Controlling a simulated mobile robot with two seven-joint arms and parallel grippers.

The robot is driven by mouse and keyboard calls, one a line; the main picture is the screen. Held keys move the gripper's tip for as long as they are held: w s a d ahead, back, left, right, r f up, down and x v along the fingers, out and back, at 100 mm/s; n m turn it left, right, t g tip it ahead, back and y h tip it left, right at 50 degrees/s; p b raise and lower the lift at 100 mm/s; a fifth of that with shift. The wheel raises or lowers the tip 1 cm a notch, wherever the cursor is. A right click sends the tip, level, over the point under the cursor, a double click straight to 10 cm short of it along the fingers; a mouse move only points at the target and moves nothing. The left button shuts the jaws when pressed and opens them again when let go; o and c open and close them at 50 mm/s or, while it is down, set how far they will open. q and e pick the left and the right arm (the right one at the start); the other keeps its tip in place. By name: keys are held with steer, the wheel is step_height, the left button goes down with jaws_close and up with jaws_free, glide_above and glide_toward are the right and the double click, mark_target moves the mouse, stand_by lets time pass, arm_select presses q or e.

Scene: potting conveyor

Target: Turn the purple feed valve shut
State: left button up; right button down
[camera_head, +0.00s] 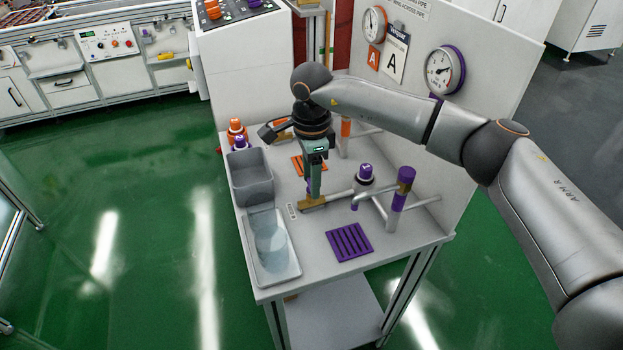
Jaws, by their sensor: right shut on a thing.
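The fingers hide that end. A purple-banded upright pipe (399,200) stands to the right of the valve. A purple slotted mat (349,242) lies in front. My left gripper is not in view.
A grey bin (250,178) and a pale tray (272,262) line the bench's left side. Orange and purple capped bottles (236,130) stand behind the bin. A back panel carries a purple-rimmed gauge (444,71). My right arm crosses above the bench.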

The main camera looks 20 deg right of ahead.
steer(key=shift+n, duration=0.3)
steer(key=shift+c, duration=1.5)
jaws_free()
steer(key=shift+r, duration=0.1)
step_height(320, 180, up, 12)
steer(key=shift+r, duration=0.2)
